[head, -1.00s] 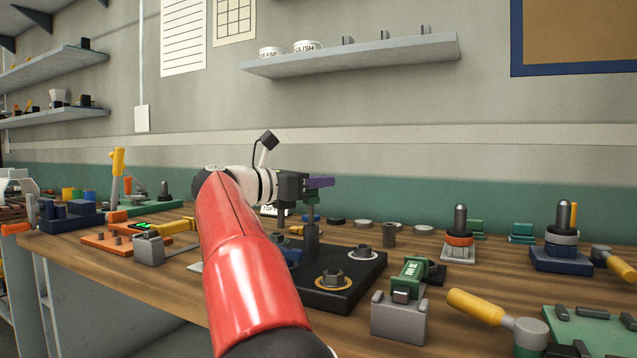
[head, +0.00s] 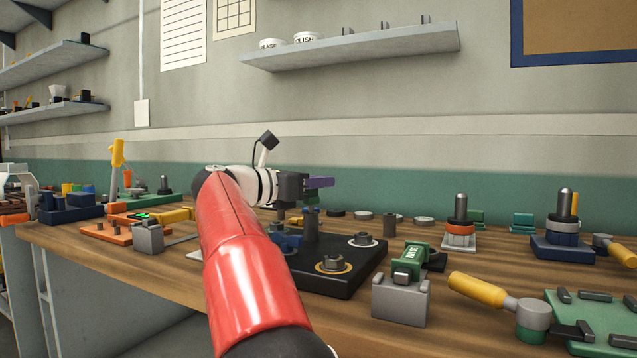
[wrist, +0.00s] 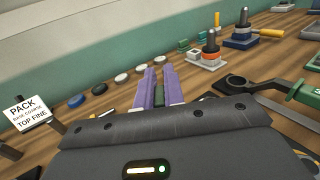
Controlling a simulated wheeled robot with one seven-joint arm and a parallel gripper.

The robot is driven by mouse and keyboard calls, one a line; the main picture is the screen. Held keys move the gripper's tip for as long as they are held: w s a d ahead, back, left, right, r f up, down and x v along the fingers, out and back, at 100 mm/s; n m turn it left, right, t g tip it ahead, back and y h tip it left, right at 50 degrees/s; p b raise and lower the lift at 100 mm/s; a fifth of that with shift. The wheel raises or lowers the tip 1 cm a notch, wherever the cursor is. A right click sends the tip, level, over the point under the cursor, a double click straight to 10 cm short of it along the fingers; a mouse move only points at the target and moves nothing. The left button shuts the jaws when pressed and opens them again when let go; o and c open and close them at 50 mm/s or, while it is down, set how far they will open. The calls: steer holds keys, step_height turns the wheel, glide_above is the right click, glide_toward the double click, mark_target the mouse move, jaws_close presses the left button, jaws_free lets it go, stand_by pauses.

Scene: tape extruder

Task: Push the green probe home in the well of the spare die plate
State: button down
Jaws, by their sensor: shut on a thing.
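My gripper (head: 322,183), with purple fingers, is shut on the green probe and holds it over the black plate. In the wrist view the green probe (wrist: 158,95) shows between the two purple fingers. In the head view little of it shows under the fingers, just above a dark upright post (head: 311,226). I take the black plate (head: 345,283) to be the spare die plate; it carries this post and nuts on ringed seats. The well's mouth is hidden, and I cannot tell how deep the probe sits.
A grey block with a green-handled tool (head: 402,298) stands right of the plate. A yellow-handled tool (head: 478,290) lies beyond it. Several small round discs (wrist: 121,78) lie behind the gripper. A "PACK" sign (wrist: 28,117) stands at left.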

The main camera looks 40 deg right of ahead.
steer(key=shift+f+b, duration=0.6)
steer(key=shift+f, duration=0.1)
steer(key=c, duration=1.4)
jaws_free()
steer(key=w+a, duration=0.1)
steer(key=a, duration=0.6)
steer(key=shift+a, duration=0.4)
